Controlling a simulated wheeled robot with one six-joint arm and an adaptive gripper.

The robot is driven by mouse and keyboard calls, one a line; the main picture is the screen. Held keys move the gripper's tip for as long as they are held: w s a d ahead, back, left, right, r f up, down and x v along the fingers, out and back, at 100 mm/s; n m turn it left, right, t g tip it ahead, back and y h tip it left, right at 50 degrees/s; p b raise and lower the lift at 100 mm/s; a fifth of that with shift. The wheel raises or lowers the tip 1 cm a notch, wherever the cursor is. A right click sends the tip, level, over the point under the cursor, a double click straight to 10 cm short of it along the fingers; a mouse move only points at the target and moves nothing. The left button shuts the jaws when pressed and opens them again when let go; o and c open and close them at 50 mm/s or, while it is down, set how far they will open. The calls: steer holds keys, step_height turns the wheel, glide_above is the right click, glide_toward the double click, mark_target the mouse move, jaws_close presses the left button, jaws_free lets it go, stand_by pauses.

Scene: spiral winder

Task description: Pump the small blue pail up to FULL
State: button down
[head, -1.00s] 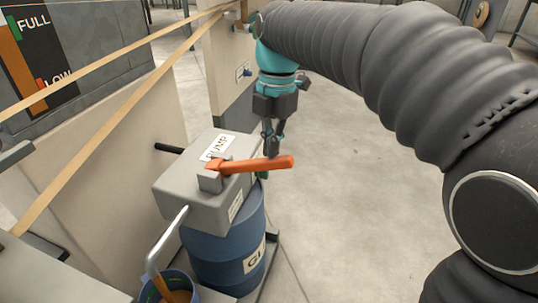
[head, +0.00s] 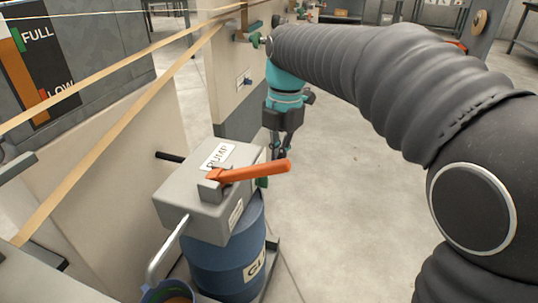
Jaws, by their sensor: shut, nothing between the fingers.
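The small blue pail (head: 150,294) is at the bottom edge in the head view, mostly cut off. A little brownish orange shows inside it, but its level cannot be judged. The bent grey spout (head: 165,248) runs from the grey pump box (head: 190,208) down to the pail. The orange pump handle (head: 255,171) lies nearly level across the box and points right. My gripper (head: 277,154) points down, shut and empty, just behind the handle's outer half. The handle partly hides the fingertips, so contact cannot be told.
The pump sits on a blue drum (head: 228,262). A board (head: 60,55) with an orange bar and FULL and LOW marks stands at upper left. Tan strips (head: 120,62) cross the left side. The floor right of the drum is clear.

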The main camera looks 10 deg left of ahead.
steer(key=shift+w, duration=0.1)
steer(key=shift+r, duration=0.1)
step_height(320, 180, up, 12)
steer(key=w, duration=0.1)
steer(key=shift+d, duration=0.25)
stand_by(0.3)
